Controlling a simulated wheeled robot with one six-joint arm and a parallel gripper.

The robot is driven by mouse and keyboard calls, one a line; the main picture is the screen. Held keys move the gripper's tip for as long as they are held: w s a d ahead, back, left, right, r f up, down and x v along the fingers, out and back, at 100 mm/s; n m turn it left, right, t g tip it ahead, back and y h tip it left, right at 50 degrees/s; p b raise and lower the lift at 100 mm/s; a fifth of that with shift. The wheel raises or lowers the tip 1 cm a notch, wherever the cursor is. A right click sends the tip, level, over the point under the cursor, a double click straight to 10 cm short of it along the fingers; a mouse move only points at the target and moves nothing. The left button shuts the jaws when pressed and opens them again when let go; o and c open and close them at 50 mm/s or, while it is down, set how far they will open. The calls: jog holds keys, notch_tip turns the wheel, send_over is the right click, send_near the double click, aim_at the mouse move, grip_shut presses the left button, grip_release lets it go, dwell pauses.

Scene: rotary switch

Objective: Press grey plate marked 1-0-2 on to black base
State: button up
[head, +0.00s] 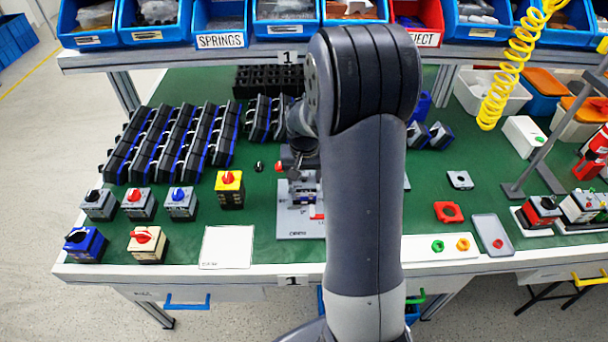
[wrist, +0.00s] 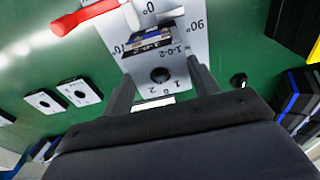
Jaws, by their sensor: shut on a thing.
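In the wrist view, my gripper (wrist: 160,82) is shut on a grey plate (wrist: 178,72) with a dark round hole and the marking 1-0-2. One finger is on each side of the plate. Just beyond it, a dark block (wrist: 150,42), which looks like the black base, sits on the light grey fixture (wrist: 196,30) with angle marks. I cannot tell whether the plate touches the block. In the head view, my arm hides most of the gripper, and the fixture (head: 292,224) shows partly to its left.
A red-handled clamp (wrist: 85,15) stands beside the fixture. Loose grey plates (wrist: 79,92) lie on the green mat. In the head view, finished switches (head: 181,203) stand at left, black racks (head: 170,145) behind them, and a red plate (head: 448,212) lies right of my arm.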

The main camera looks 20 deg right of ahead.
jog(key=o, duration=1.1)
jog(key=shift+c, duration=0.2)
notch_tip(320, 180, up, 11)
jog(key=s, duration=0.1)
jog(key=shift+a, duration=0.25)
jog(key=shift+s+f, duration=0.1)
jog(key=shift+f, duration=0.05)
